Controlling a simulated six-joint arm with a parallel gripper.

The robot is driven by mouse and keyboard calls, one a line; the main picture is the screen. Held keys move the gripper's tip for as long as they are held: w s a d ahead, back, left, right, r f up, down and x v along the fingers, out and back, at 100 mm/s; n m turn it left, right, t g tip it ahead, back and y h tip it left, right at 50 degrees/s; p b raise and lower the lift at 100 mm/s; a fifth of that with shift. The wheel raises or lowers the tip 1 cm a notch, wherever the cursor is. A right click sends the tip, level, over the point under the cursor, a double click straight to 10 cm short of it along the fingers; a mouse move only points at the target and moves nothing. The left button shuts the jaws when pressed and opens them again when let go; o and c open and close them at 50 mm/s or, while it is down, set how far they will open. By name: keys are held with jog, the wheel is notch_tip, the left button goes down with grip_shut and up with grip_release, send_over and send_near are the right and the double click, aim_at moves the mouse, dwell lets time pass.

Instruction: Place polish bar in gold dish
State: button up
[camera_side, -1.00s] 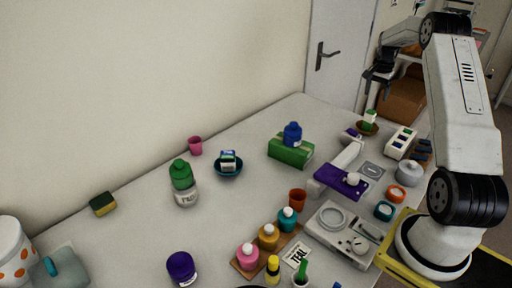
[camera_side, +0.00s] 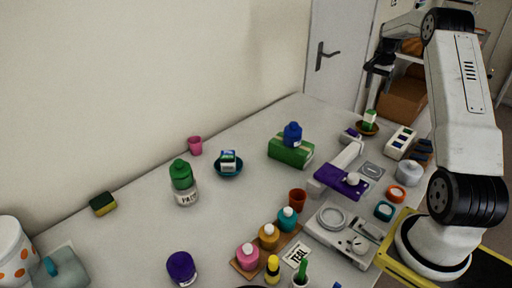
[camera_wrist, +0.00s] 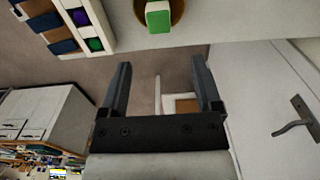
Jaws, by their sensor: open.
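A green-and-white block (camera_side: 370,117), which looks like the polish bar, stands in the brownish gold dish (camera_side: 368,129) at the far end of the table. In the wrist view the block's green face (camera_wrist: 158,19) shows at the top, with the dish's rim (camera_wrist: 179,10) around it. My gripper (camera_side: 368,85) is above and behind the dish, apart from the block. In the wrist view the two fingers of my gripper (camera_wrist: 160,85) are spread with nothing between them.
A teal dish (camera_side: 229,172) holds a blue-and-white block (camera_side: 228,157). A white tray with coloured wells (camera_side: 400,142) is right of the gold dish. A green box (camera_side: 290,152) with a blue bottle (camera_side: 292,134) stands to its left.

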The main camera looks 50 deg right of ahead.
jog(key=w+a+f+n+t, duration=0.1)
jog(key=w+a+n, duration=0.3)
jog(key=a, duration=0.9)
jog(key=w+a+n, duration=0.4)
jog(key=a+n, duration=0.1)
jog(key=a, duration=0.9)
jog(key=s+a+f+n, duration=0.2)
jog(key=s+a+n, duration=0.2)
jog(key=a, duration=0.6)
jog(key=s+a+f+n+t, duration=0.1)
jog(key=s+a+n, duration=0.3)
jog(key=s+a, duration=0.5)
jog(key=shift+a+f+n+t, duration=0.35)
jog(key=shift+a+f, duration=0.35)
jog(key=shift+a, duration=0.4)
